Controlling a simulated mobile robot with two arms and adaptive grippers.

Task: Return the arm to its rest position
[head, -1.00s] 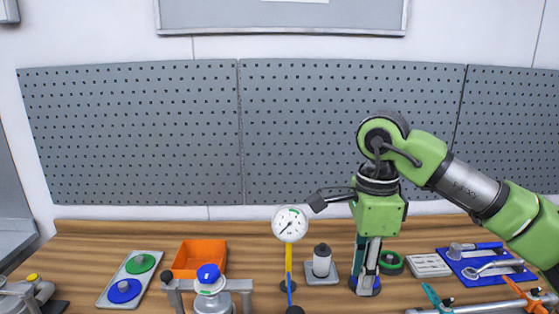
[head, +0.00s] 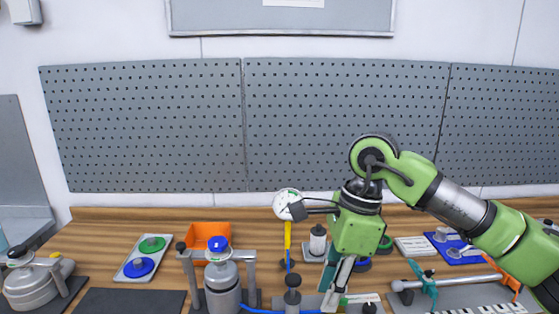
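My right arm comes in from the right in the head view. Its gripper (head: 336,290) hangs down, tilted, over the middle right of the workbench. Two narrow fingers show close together, seen edge-on; I cannot tell whether they are open or shut, and I make out nothing held between them. A dark blue round piece (head: 363,265) sits on the bench behind the fingers, apart from them. My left arm and gripper are not in view.
A silver vessel with a blue cap (head: 218,244) stands in a grey frame at centre left. A dark mat (head: 130,302) is bare.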

